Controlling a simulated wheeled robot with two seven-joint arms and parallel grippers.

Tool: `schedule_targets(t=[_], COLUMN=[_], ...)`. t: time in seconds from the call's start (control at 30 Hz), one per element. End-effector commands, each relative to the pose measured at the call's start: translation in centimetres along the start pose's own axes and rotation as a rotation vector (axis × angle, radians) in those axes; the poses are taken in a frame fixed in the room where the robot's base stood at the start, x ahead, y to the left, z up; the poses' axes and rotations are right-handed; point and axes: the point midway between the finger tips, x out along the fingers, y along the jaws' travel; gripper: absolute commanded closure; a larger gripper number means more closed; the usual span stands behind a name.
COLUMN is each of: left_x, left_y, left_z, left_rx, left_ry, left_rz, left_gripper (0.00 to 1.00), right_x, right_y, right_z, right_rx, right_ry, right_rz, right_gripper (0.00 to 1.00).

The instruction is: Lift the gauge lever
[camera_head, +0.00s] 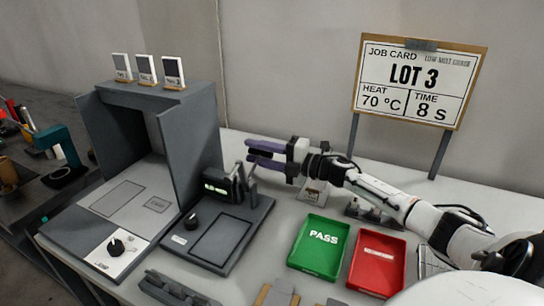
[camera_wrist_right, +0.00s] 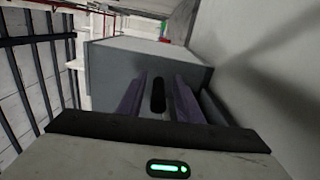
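The gauge (camera_head: 236,225) is a dark grey base with a flat square plate, a black knob and an upright block with a lit display. A grey lever (camera_head: 251,187) stands up at the block's right side. My right gripper (camera_head: 252,152) reaches in from the right, just above the lever top, with its two purple fingers apart. In the right wrist view the fingers (camera_wrist_right: 157,100) are also apart, with a dark rounded bar between them; I cannot tell whether it is the lever. Contact is not clear. My left gripper is not in view.
A tall grey booth (camera_head: 178,120) stands left of the gauge, with small cards on top. A green PASS tray (camera_head: 319,247) and a red tray (camera_head: 377,263) lie at front right. A job card board (camera_head: 418,80) stands behind. A dark rail-like item (camera_head: 175,288) lies in front.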

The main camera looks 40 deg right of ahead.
Motion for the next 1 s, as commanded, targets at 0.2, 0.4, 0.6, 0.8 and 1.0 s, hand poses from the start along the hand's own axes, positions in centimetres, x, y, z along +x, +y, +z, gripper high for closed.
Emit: schedule_targets(t=[0.2,0.4,0.6,0.8,1.0], left_x=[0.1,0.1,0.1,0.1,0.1], left_y=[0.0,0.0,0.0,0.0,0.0], left_z=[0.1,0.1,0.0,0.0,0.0], left_rx=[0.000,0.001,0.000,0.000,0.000], left_ry=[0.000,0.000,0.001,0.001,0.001], left_rz=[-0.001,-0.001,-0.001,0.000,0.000], left_gripper=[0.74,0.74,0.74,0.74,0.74], right_x=[-3.5,-6.5,-8.6,-9.2,-9.2], right_y=[-0.3,-0.2,-0.1,0.0,0.0], right_z=[-0.1,-0.1,-0.1,-0.1,-0.1], right_rx=[0.002,0.002,0.003,0.002,0.002], right_ry=[0.002,0.002,0.002,0.002,0.002], right_rz=[-0.006,-0.005,-0.002,0.000,0.000], right_gripper=[0.67,0.67,0.67,0.67,0.67])
